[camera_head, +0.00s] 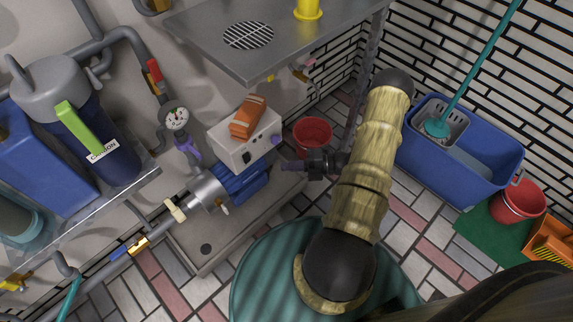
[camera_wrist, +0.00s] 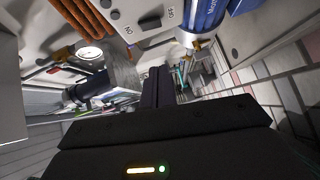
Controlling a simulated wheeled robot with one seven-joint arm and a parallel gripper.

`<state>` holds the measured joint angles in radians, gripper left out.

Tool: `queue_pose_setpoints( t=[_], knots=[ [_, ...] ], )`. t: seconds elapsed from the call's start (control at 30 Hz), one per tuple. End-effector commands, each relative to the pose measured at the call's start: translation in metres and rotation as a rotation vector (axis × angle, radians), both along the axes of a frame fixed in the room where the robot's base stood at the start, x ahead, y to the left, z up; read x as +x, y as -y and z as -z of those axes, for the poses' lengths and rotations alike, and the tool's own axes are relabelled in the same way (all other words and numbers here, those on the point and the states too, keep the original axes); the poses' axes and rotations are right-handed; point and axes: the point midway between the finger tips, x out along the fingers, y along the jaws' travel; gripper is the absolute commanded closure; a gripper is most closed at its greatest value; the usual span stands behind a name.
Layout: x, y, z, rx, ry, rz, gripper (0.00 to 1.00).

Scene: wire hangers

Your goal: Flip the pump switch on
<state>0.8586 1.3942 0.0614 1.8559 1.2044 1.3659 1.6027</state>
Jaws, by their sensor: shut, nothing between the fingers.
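A white control box (camera_head: 228,152) stands beside the blue pump motor (camera_head: 245,183) in the head view. In the wrist view the box panel (camera_wrist: 142,10) is at the top, with the dark switch (camera_wrist: 150,23) between printed ON and OFF marks. I cannot tell which way the switch is set. My gripper (camera_head: 287,166) is shut and empty, right of the box and apart from the switch. Its closed fingers (camera_wrist: 157,75) show below the panel in the wrist view.
Orange blocks (camera_head: 248,117) lie on the box. A gauge (camera_head: 176,119), pipes and a purple-handled valve (camera_head: 188,148) are to its left. A metal shelf (camera_head: 285,35) hangs above. A red bucket (camera_head: 312,136) stands behind my gripper. A blue mop bucket (camera_head: 462,165) is at right.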

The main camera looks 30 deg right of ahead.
Motion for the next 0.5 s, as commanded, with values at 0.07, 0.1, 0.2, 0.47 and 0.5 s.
queue_pose_setpoints(
  t=[0.07,0.1,0.2,0.47,0.5],
  knots=[
    [0.006,-0.013,0.005,0.001,0.000,-0.004,1.00],
    [0.009,-0.019,0.006,0.000,0.000,-0.003,1.00],
    [0.017,-0.035,0.008,0.001,0.000,-0.004,1.00],
    [0.038,-0.073,0.014,-0.002,0.002,-0.003,1.00],
    [0.045,-0.074,0.016,-0.004,0.004,-0.004,1.00]
  ],
)
